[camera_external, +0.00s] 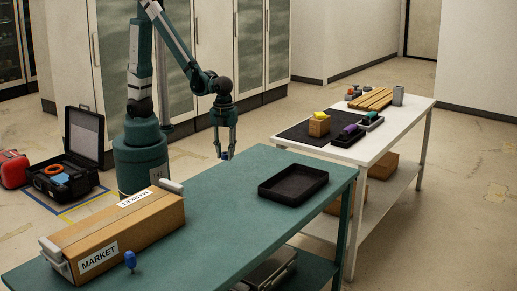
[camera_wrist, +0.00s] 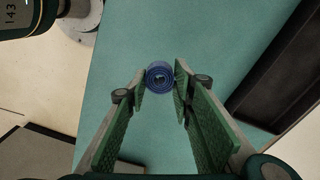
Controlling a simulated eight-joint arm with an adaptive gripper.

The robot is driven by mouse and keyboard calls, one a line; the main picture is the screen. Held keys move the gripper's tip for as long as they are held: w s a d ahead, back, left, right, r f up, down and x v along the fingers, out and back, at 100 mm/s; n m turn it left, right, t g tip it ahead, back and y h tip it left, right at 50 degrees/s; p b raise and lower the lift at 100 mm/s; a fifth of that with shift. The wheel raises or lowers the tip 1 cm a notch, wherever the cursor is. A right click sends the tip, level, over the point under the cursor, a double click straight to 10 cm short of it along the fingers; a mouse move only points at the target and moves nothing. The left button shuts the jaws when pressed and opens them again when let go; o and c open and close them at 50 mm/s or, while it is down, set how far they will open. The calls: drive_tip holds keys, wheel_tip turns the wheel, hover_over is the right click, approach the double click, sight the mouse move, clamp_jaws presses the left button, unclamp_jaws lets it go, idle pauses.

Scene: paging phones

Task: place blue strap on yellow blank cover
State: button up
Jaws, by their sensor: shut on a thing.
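The blue strap (camera_wrist: 160,78) is a small rolled coil, seen end-on in the wrist view. My gripper (camera_wrist: 159,88) is shut on it, with a green-padded finger on each side. In the external view my gripper (camera_external: 224,150) points down at the far left edge of the green table, with a bit of the blue strap (camera_external: 225,156) at its tips. A small yellow piece (camera_external: 319,114), apparently the yellow blank cover, lies on a small brown block on the white table, to the right of and apart from my gripper. The cover is not visible in the wrist view.
The green table (camera_external: 215,221) holds a black tray (camera_external: 292,185), a long cardboard box (camera_external: 120,236) and a blue knobbed item (camera_external: 130,260). The white table (camera_external: 384,148) has a dark mat, small black trays with purple and green items, wooden slats and a grey block.

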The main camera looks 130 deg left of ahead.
drive_tip(key=w+a+r+n+p, duration=0.3)
drive_tip(key=w+a, duration=0.2)
drive_tip(key=a, duration=0.7)
drive_tip(key=w+a+r+n+p, duration=0.25)
drive_tip(key=w+a, duration=0.35)
drive_tip(key=a, duration=0.5)
drive_tip(key=w+a+r+n+p, duration=0.25)
drive_tip(key=w+a+r, duration=0.2)
drive_tip(key=a, duration=0.75)
wheel_tip(320, 180, up, 3)
drive_tip(key=n+p, duration=0.7)
drive_tip(key=n, duration=0.1)
hover_over(321, 113)
drive_tip(key=shift+w+d, duration=0.2)
drive_tip(key=shift+d, duration=0.15)
drive_tip(key=shift+f, duration=0.1)
drive_tip(key=shift+f+p, duration=0.3)
drive_tip(key=shift+f, duration=2.8)
